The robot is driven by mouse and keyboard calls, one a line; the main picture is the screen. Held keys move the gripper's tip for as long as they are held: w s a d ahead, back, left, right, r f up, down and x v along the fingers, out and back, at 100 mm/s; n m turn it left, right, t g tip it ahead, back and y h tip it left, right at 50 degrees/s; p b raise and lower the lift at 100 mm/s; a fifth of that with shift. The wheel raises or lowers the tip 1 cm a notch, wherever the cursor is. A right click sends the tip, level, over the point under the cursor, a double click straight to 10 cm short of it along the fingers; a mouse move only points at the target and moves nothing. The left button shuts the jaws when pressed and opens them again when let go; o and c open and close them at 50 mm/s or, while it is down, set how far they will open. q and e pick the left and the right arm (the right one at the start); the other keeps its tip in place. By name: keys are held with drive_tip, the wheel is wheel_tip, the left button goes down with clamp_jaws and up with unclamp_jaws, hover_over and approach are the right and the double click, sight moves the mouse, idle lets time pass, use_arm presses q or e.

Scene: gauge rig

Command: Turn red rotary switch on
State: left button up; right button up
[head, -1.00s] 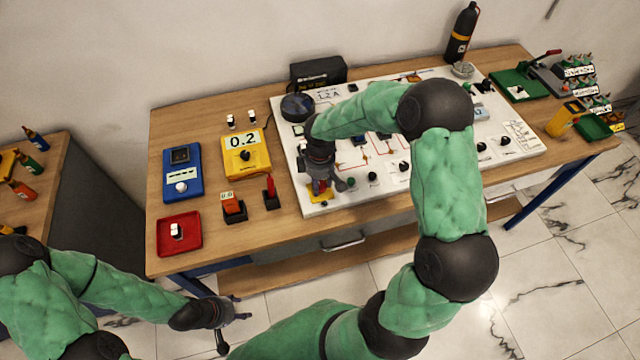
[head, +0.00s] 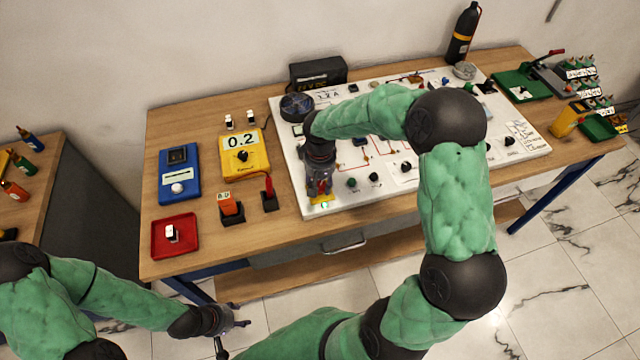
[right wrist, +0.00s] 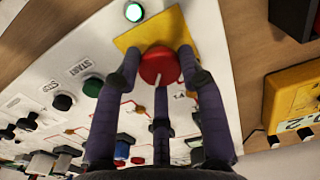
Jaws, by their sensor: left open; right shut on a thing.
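The red rotary switch (right wrist: 162,66) sits on a yellow plate (right wrist: 124,42) at the edge of the white board. Its white mark points toward the bottom of the right wrist view. A round lamp (right wrist: 134,12) beside the plate glows green, and the glow also shows in the head view (head: 325,205). My right gripper (head: 321,187) is at the board's near left corner, its fingers shut around the red knob, as the right wrist view shows. My left gripper (head: 233,335) is open and empty, off the table in front of its near edge.
The white board (head: 440,185) carries a green START button (right wrist: 93,86), black knobs and wiring. Left of it stand a yellow meter reading 0.2 (head: 246,160), a blue box (head: 179,185), a red tray (head: 160,246) and a small orange device (head: 230,210).

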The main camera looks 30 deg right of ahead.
sight(320, 185)
drive_tip(key=shift+m, duration=0.5)
drive_tip(key=o, duration=1.1)
drive_tip(key=shift+o, duration=0.2)
wheel_tip(320, 185, up, 12)
idle(0.3)
